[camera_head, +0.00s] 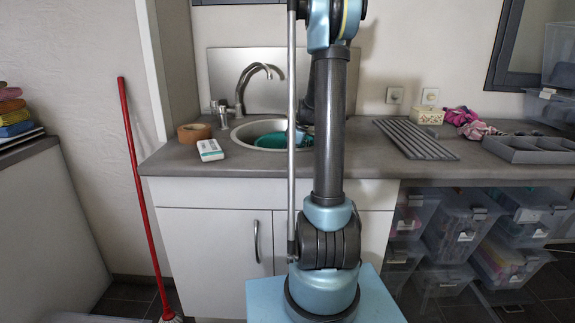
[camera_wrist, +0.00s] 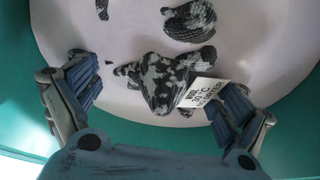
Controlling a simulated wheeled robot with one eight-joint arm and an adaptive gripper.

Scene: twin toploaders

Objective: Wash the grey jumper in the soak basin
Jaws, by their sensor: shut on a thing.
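The grey jumper (camera_wrist: 165,82) shows in the wrist view as mottled grey and black knit patches, parted by a pale, cloudy surface that hides the rest. In the head view the basin (camera_head: 272,141) sits in the sink, partly behind my arm. My gripper (camera_wrist: 155,82) is over the basin, its blue-padded fingers well apart on either side of the middle patch, shut on the jumper.
On the counter, a tape roll (camera_head: 194,132) and a white box (camera_head: 210,150) lie left of the sink. The tap (camera_head: 245,88) stands behind it. A ribbed drainer (camera_head: 415,138) and a grey divided tray (camera_head: 530,149) lie to the right. A red-handled broom (camera_head: 140,180) leans at left.

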